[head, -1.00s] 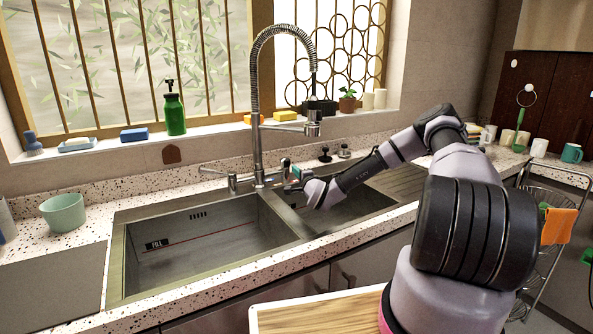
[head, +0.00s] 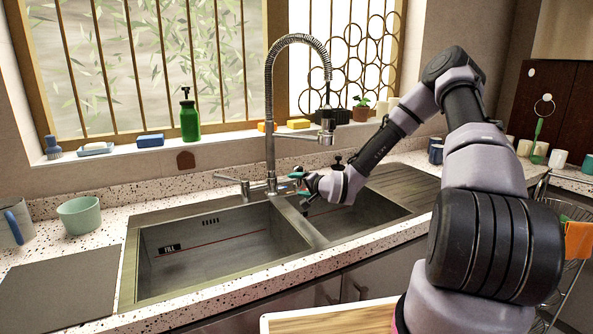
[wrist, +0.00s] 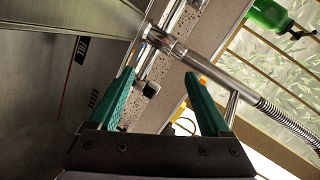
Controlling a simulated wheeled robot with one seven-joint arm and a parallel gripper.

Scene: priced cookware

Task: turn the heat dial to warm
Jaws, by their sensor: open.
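My gripper (head: 298,184) is just right of the faucet base, over the sink's divider. In the wrist view its two green fingers (wrist: 158,79) are apart with nothing clasped between them. The chrome faucet (head: 270,140) rises behind the sink, with a side lever (head: 228,179) on its left. In the wrist view the faucet body (wrist: 165,42) lies beyond the fingertips. A small dark knob-like end (wrist: 149,88) on a chrome stem shows between the fingers, nearer the left one. No dial markings are readable, so I cannot tell which part is the heat dial or its setting.
The double sink (head: 205,245) lies below my gripper. A green soap bottle (head: 190,120) and blue sponge (head: 150,140) stand on the sill. A green bowl (head: 79,215) is on the left counter. A wooden board (head: 335,322) is at the front.

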